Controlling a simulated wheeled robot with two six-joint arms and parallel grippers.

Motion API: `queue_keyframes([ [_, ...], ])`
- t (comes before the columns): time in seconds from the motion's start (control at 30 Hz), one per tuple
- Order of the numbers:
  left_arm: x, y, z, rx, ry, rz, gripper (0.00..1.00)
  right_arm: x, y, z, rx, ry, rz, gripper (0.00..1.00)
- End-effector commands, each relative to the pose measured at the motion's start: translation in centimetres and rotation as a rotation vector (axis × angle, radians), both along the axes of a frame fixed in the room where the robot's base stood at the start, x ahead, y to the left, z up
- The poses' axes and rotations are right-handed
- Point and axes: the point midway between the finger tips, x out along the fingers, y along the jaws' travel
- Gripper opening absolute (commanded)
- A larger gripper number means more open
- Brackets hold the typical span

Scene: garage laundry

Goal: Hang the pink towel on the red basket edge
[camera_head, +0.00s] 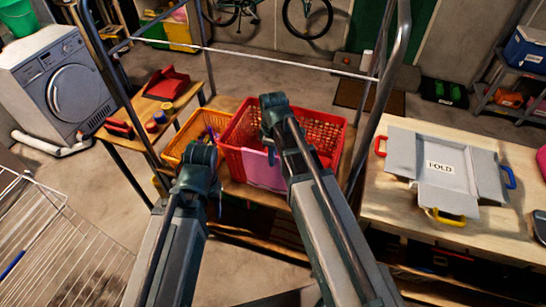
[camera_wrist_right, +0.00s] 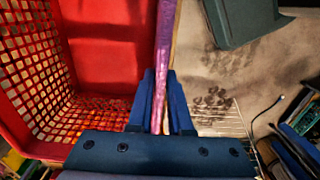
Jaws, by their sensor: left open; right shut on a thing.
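The pink towel (camera_head: 262,172) hangs at the near side of the red basket (camera_head: 242,130), covering part of its outer wall. In the right wrist view the towel (camera_wrist_right: 166,45) is a thin strip seen edge-on along the rim, beside the basket's inside (camera_wrist_right: 105,50). My right gripper (camera_wrist_right: 160,112) is shut on the towel, close to the rim. In the head view my right arm hides that gripper's fingers and part of the basket. My left gripper (camera_head: 208,178) is open, left of the towel and in front of the yellow basket; its fingertips are hard to make out.
The yellow basket (camera_head: 187,149) stands left of the red one on a wooden shelf. A metal rack frame (camera_head: 368,110) surrounds them with uprights and a crossbar. A washing machine (camera_head: 68,85) stands left.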

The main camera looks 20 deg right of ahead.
Motion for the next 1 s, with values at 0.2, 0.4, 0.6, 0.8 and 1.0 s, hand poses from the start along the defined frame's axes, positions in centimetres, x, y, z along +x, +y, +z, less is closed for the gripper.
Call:
queue_keyframes([
  [0.2, 0.0, 0.0, 0.0, 0.0, 0.0, 0.0, 0.5, 0.0, 0.0, 0.0, 0.0, 0.0, 0.0, 0.3],
  [0.4, 0.0, 0.0, 0.0, 0.0, 0.0, 0.0, 0.5, 0.0, 0.0, 0.0, 0.0, 0.0, 0.0, 0.53],
  [0.6, 0.0, 0.0, 0.0, 0.0, 0.0, 0.0, 0.5, 0.0, 0.0, 0.0, 0.0, 0.0, 0.0, 0.53],
  [0.8, 0.0, 0.0, 0.6, 0.0, 0.0, 0.0, 0.5, 0.0, 0.0, 0.6, 0.0, 0.0, 0.0, 0.53],
  [1.0, 0.0, 0.0, 2.5, 0.0, 0.0, -0.001, 0.5, 0.0, 0.0, 2.5, 0.0, 0.0, 0.0, 0.53],
])
